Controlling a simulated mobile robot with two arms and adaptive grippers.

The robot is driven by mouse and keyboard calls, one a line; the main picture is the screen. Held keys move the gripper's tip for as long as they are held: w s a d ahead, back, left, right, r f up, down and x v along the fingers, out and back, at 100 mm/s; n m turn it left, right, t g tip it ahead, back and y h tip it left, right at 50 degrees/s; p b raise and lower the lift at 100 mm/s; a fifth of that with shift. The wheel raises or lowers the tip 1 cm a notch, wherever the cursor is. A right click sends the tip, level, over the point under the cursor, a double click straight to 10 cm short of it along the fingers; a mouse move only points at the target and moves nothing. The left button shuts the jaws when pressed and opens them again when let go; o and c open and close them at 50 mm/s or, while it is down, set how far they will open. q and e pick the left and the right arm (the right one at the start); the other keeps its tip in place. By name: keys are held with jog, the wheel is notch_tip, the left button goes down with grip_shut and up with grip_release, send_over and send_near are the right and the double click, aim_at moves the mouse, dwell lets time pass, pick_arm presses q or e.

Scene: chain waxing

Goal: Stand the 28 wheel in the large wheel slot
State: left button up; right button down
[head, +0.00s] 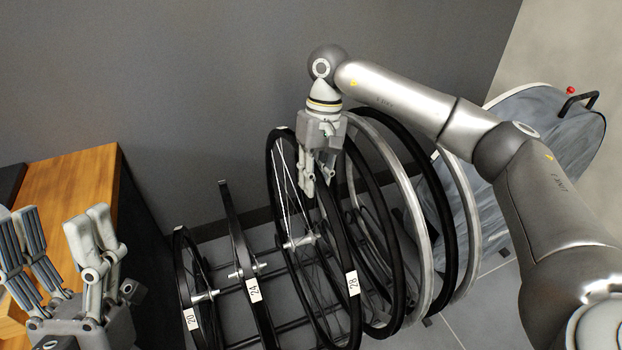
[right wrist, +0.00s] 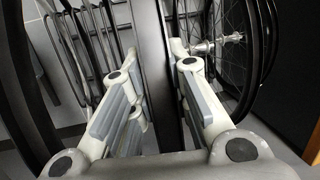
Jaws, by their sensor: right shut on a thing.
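The 28 wheel (head: 352,284) is a large black wheel with a white 28 label on its tyre. It stands nearly upright among the other wheels over a dark floor rack (head: 288,326). My right gripper (head: 318,180) is at its upper part, shut on the rim. In the right wrist view the dark rim (right wrist: 152,60) runs between the two fingers. The large wheel slot is hard to make out, and the wheel's lowest edge is out of frame, so I cannot tell whether it is seated. My left gripper (head: 62,245) is open and empty at the lower left.
The 24 wheel (head: 254,290) and the 20 wheel (head: 191,318) stand to the left. Several large black and silver hoops (head: 410,200) stand close on the right. A wooden bench (head: 75,180) is at the left, and a grey-blue bin (head: 560,140) at the right. A grey wall is behind.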

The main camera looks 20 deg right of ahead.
jog(key=shift+d+f, duration=0.15)
jog(key=shift+f, duration=0.1)
jog(key=c, duration=1.6)
grip_release()
jog(key=shift+c, duration=0.2)
jog(key=o, duration=0.3)
jog(key=shift+w, duration=0.15)
jog(key=shift+o, duration=0.2)
jog(key=v, duration=1.2)
